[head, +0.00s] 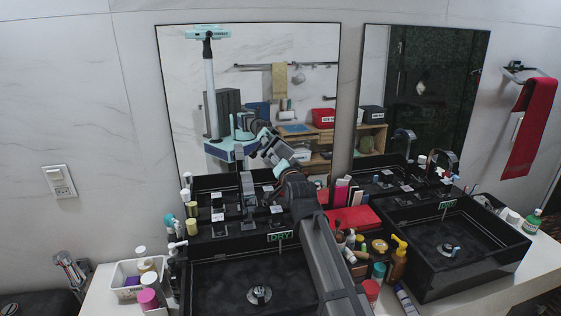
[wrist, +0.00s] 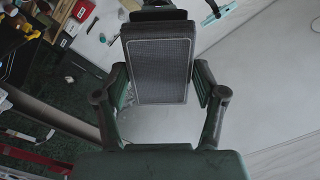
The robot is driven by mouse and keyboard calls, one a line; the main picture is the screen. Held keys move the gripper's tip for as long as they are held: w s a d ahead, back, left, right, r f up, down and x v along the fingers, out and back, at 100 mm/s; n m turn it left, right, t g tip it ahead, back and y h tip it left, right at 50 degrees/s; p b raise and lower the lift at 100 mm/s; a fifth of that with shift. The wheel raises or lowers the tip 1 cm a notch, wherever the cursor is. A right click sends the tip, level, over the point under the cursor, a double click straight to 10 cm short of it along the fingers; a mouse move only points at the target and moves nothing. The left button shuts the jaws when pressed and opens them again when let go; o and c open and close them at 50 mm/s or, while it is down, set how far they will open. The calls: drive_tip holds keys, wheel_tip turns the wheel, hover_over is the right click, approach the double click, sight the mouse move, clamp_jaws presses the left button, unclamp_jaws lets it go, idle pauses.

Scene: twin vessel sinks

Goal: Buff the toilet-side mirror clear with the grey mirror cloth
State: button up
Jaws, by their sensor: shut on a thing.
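The left mirror (head: 188,75) stands upright on the wall behind the left sink and reflects the room and my own body. I take it for the toilet-side one, though no toilet shows clearly. The right mirror (head: 440,65) reflects dark green marble. In the wrist view, my gripper (wrist: 158,88) is shut on a dark grey, mesh-faced pad, the grey mirror cloth (wrist: 158,65), with one finger on each side. In the head view, my arm reaches over the left sink to the left mirror's lower part. The cloth is not clear there, and I cannot tell whether it touches the glass.
Black left sink (head: 225,285) and black right sink (head: 445,255) stand on a pale counter (head: 100,292). Bottles and jars crowd between them, beside a red box (head: 352,218). A white basket (head: 125,273) stands at left. A red towel (head: 528,125) hangs at right.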

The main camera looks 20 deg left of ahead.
sight(299, 151)
drive_tip(key=shift+x, duration=0.85)
drive_tip(key=shift+w+d+f+b, duration=0.2)
drive_tip(key=shift+w+d+b, duration=0.3)
drive_tip(key=shift+d+b, duration=0.55)
drive_tip(key=shift+w+d+r+b, duration=0.15)
drive_tip(key=shift+w+d+b, duration=0.4)
drive_tip(key=shift+b, duration=0.7)
drive_tip(key=shift+w+d+b, duration=0.6)
drive_tip(key=shift+d+b, duration=0.2)
drive_tip(key=shift+b, duration=0.4)
drive_tip(key=shift+w+d+b, duration=0.55)
drive_tip(key=shift+d+b, duration=0.25)
drive_tip(key=shift+b, duration=0.05)
